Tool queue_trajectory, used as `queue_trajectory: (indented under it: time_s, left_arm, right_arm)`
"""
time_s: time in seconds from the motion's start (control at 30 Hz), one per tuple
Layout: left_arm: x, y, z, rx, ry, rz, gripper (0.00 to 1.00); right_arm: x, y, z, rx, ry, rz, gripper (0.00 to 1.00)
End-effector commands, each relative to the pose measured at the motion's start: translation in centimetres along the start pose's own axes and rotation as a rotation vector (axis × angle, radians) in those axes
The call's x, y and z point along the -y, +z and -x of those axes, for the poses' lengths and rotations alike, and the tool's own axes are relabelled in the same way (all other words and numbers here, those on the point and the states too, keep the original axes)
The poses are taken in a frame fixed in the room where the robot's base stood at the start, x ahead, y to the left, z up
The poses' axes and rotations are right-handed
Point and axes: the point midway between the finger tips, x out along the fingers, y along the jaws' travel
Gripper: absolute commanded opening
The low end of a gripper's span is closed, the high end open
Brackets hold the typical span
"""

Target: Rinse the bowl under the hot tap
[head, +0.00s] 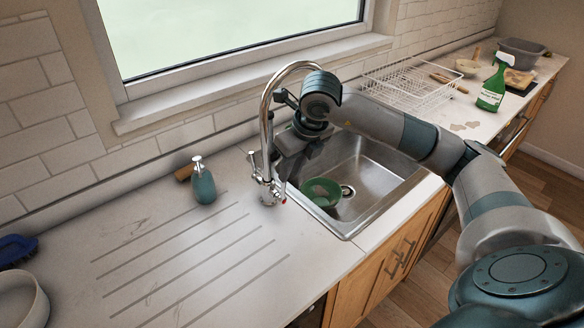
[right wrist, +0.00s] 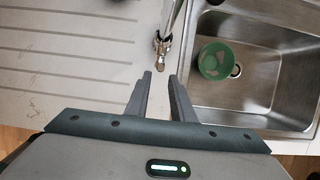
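The green bowl (head: 318,193) sits in the steel sink (head: 385,172), near its left wall; it also shows in the right wrist view (right wrist: 208,65). The chrome tap (head: 265,120) stands at the sink's left edge, with a red-marked hot handle (head: 283,201) low on its body. No water stream is visible. My right gripper (right wrist: 160,77) is open and empty, with its fingers pointing at the tap's base; a small tap lever (right wrist: 160,66) lies just beyond the fingertips. In the head view the spout and wrist partly hide this gripper. My left gripper is out of view.
A teal soap bottle (head: 203,184) stands left of the tap on the grooved drainer (head: 150,250). A white wire rack (head: 410,85) and green spray bottle (head: 492,88) are right of the sink. A blue brush (head: 17,249) and pale bowl (head: 22,300) are far left.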

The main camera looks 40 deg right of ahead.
Motion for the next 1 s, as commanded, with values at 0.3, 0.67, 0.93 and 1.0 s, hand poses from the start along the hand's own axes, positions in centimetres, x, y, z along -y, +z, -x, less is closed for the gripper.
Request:
queue_trajectory:
  time_s: [0.3,0.67,0.93,1.0]
  left_arm:
    - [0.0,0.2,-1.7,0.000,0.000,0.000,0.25]
    - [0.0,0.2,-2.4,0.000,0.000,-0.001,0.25]
    - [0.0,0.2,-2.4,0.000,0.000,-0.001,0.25]
    - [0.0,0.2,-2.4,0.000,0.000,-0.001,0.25]
  right_arm:
    - [0.0,-0.1,-3.9,-0.001,0.001,0.000,0.22]
    - [0.0,0.0,-6.2,0.000,0.000,0.000,0.22]
    - [0.0,0.0,-6.2,0.000,0.000,0.000,0.22]
    - [0.0,0.0,-6.2,0.000,0.000,0.000,0.22]
